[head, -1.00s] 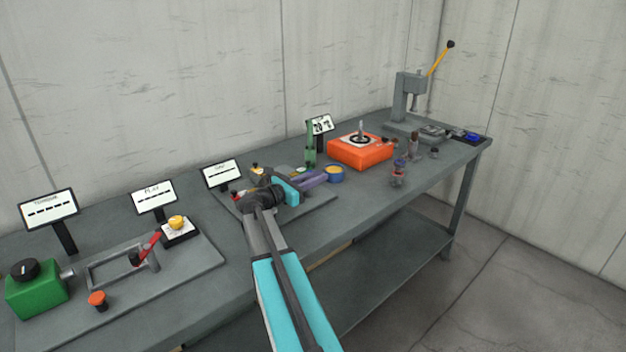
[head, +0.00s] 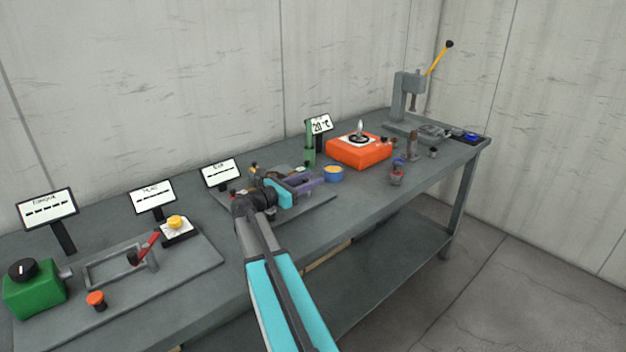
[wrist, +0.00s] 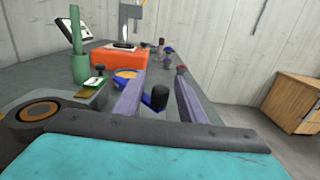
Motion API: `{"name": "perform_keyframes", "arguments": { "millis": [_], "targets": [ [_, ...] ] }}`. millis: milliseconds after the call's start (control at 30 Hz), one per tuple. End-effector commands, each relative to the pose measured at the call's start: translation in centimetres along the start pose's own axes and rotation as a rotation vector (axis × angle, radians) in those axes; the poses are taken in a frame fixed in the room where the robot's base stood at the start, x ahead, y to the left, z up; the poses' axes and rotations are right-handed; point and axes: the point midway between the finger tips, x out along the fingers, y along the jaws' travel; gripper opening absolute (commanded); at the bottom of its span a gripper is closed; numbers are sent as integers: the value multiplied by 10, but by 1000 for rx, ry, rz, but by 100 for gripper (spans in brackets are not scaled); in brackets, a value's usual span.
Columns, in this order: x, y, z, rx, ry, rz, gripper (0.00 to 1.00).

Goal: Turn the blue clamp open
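The blue clamp shows in the wrist view as a small blue piece (wrist: 151,107) with an upright black knob (wrist: 160,97) on it. My gripper (wrist: 161,77) has two purple fingers set apart, one on each side of the knob. I see a gap between the knob and each finger. The rest of the clamp is hidden behind the wrist. In the head view my gripper (head: 317,180) is low over the middle board of the bench, pointing right, and I cannot make out the clamp there.
A blue bowl with yellow inside (head: 333,174) stands just past the fingers. Beyond are a green cylinder (head: 310,152), an orange box (head: 358,152) and a grey press (head: 408,98). Small signs stand along the back.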

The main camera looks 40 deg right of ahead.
Motion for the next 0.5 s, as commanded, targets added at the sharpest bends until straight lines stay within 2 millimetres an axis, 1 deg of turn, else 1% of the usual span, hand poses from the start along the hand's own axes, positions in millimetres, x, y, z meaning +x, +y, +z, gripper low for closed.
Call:
{"name": "perform_keyframes", "arguments": {
  "millis": [33,500],
  "targets": [
    [-8,0,-1,0,0,2,37],
    [-82,0,-1,1,0,3,37]
  ]
}}
